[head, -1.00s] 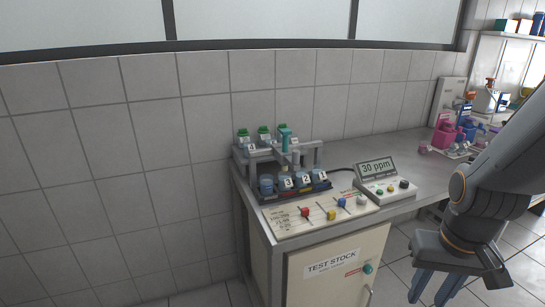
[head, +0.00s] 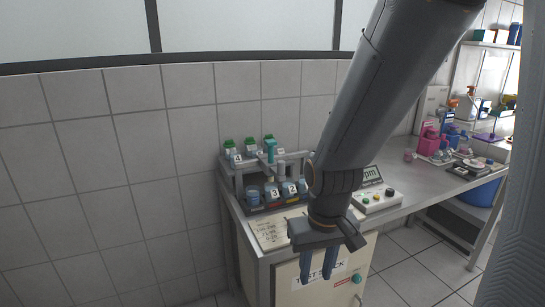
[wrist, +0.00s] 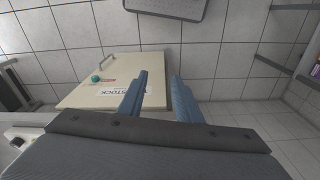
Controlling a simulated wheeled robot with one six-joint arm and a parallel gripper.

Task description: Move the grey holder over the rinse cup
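A grey holder (head: 281,171) with a teal upper part (head: 270,151) is on the grey rack at the back left of the bench in the head view. Below it stands a row of cups. The leftmost blue cup (head: 253,196) shows no number and looks like the rinse cup; cups marked 3 (head: 272,193) and 2 (head: 290,190) are to its right. My gripper (head: 318,274) points down in front of the bench, lower than the rack and to its right. It is empty, its fingers apart in the wrist view (wrist: 160,80). My arm hides the bench's right-middle part.
Green-capped bottles (head: 250,147) stand behind the rack. A cabinet door (head: 285,283) labelled as test stock is behind my gripper. The meter (head: 374,196) is partly hidden. Pink and blue bottles (head: 430,140) stand far right. Open floor lies right of the cabinet.

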